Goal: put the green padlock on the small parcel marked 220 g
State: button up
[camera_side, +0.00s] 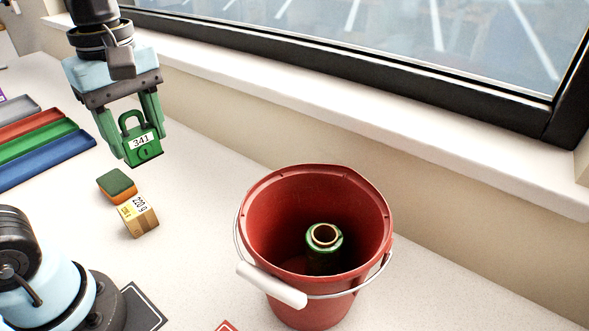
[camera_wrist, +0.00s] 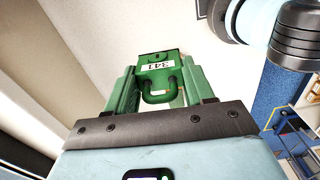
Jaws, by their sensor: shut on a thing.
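The green padlock (camera_side: 143,145) has a white label reading 341. My gripper (camera_side: 138,136) is shut on it and holds it in the air, its shackle up, above and behind the small parcel. The padlock (camera_wrist: 157,69) also shows between the green fingers of my gripper (camera_wrist: 158,88) in the wrist view. The small parcel (camera_side: 139,218) is a brown carton with a label reading 220 g and a yellow sticker. It sits on the table, apart from the padlock. The parcel is not seen in the wrist view.
A green and orange sponge (camera_side: 117,186) lies right beside the parcel. A red bucket (camera_side: 314,297) with a green spool (camera_side: 323,250) inside stands to the right. Coloured trays (camera_side: 45,145) lie at the left. A window sill (camera_side: 300,105) runs along the back.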

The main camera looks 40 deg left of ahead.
jog(key=shift+s+a+f+n, duration=0.4)
jog(key=shift+s+a+f, duration=0.1)
jog(key=shift+s+f, duration=0.2)
jog(key=a+f, duration=1.1)
jog(key=shift+w+a+f, duration=0.1)
jog(key=shift+a+f, duration=0.15)
jog(key=shift+f, duration=0.1)
send_over(134, 207)
jog(key=shift+f, duration=2.05)
jog(key=shift+f, duration=0.15)
jog(key=o, duration=1.3)
